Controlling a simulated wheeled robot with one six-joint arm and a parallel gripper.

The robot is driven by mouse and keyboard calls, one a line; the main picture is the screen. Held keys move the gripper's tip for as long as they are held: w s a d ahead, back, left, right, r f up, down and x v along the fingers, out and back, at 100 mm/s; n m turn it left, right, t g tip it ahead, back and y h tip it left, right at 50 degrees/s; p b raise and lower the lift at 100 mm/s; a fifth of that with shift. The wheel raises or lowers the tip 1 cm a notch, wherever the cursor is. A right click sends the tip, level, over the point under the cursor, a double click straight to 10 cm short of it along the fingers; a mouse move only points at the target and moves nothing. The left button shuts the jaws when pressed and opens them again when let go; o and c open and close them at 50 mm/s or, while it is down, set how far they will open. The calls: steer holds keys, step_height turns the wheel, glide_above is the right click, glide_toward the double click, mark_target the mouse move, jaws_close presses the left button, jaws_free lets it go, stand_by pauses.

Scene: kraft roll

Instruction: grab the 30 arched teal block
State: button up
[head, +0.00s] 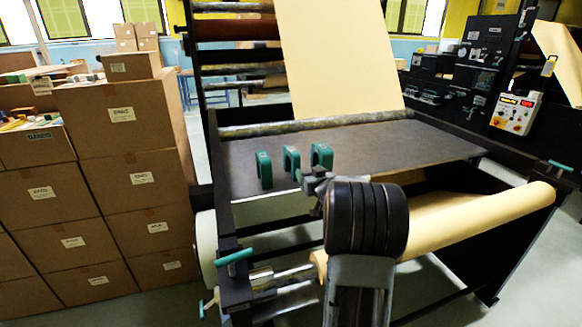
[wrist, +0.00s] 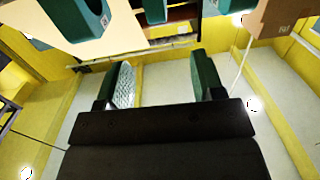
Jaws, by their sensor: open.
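Three teal arched blocks stand in a row on the dark machine table (head: 400,148): a left one (head: 263,160), a middle one (head: 290,153) and a right one (head: 320,149). Small pale marks show on them, but I cannot read which is 30. My gripper (head: 314,184) is just in front of the right block, apart from it as far as I can tell. In the wrist view, my gripper (wrist: 160,78) has its two fingers wide apart with nothing between them. Teal blocks show at that view's top edge, a large one (wrist: 72,20) and a smaller one (wrist: 155,12), partly cut off.
A metal roller (head: 310,124) and a kraft paper sheet (head: 340,60) lie behind the blocks. A kraft roll (head: 470,222) is below the table at right. Stacked cartons (head: 125,150) stand at left. The table right of the blocks is clear.

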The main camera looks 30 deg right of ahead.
mark_target(297, 159)
steer(key=shift+t, duration=0.3)
steer(key=w, duration=0.3)
steer(key=w+d+p, duration=0.1)
steer(key=w, duration=0.2)
steer(key=w+d, duration=0.1)
steer(key=w, duration=0.2)
steer(key=shift+w+d+f, duration=0.2)
steer(key=shift+d+f, duration=0.05)
steer(key=shift+w+d+f+p, duration=0.15)
steer(key=shift+w+p, duration=0.1)
steer(key=shift+w, duration=0.45)
steer(key=shift+w+d+r+p, duration=0.1)
steer(key=shift+w+d+p, duration=0.1)
steer(key=shift+w, duration=0.5)
steer(key=shift+w+d+f+p, duration=0.15)
steer(key=shift+w+p, duration=0.1)
steer(key=shift+w, duration=0.45)
steer(key=c, duration=1.1)
steer(key=shift+r, duration=0.2)
